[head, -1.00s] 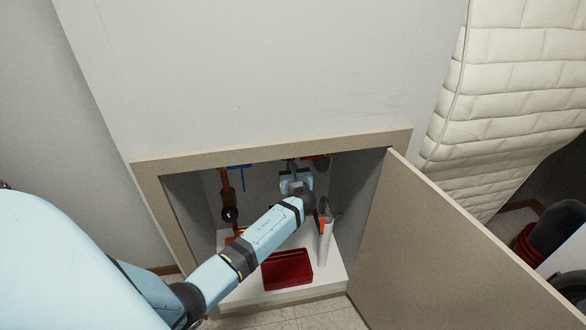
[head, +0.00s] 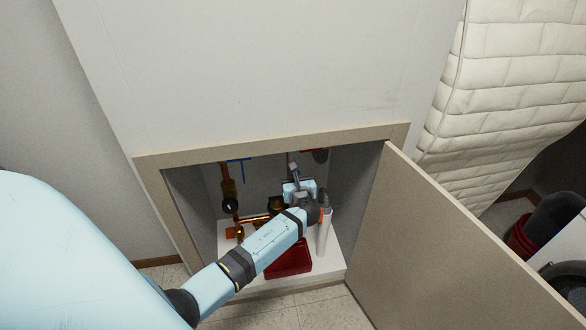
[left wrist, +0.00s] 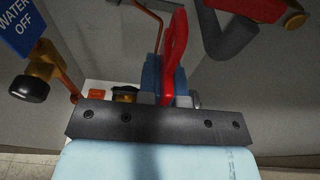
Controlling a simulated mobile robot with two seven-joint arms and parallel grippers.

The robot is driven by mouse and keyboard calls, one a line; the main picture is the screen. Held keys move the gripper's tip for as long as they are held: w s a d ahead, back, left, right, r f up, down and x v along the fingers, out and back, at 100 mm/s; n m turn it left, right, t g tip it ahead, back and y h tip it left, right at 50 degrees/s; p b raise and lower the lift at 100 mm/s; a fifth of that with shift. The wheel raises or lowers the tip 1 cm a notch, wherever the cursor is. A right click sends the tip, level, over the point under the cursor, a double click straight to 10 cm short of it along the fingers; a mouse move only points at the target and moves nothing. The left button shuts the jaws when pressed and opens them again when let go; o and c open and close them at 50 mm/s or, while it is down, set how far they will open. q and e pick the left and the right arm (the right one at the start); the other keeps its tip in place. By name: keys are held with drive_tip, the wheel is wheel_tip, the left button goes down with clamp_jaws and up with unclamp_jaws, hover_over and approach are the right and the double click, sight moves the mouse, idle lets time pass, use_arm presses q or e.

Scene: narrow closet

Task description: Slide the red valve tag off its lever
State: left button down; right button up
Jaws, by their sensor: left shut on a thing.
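The red valve tag (left wrist: 174,48) rises from the jaws in the left wrist view, upright and narrow, with its lower end between the fingers. My left gripper (head: 293,172) is shut on it, inside the wall cabinet; its dark palm also shows in the left wrist view (left wrist: 172,98). A red lever (left wrist: 262,9) shows at the upper right of that view, with a visible gap between it and the tag. The dark red part (head: 319,155) under the cabinet's top edge is partly hidden. I cannot make out the tag in the head view. My right gripper is not in view.
A red tray (head: 289,262) and a white cylinder (head: 324,236) stand on the cabinet floor. Brass pipework (head: 228,186) with a black knob (head: 230,205) is at left. The blue WATER OFF sign (left wrist: 17,28) hangs nearby. The open door (head: 450,245) bounds the right.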

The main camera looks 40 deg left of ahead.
use_arm(q)
drive_tip(key=s+d+f+p, duration=0.1)
drive_tip(key=s+d+p, duration=0.1)
drive_tip(key=s+d, duration=0.3)
drive_tip(key=shift+s+d, duration=0.15)
drive_tip(key=shift+d, duration=0.45)
drive_tip(key=shift+a+f, duration=0.1)
idle(0.5)
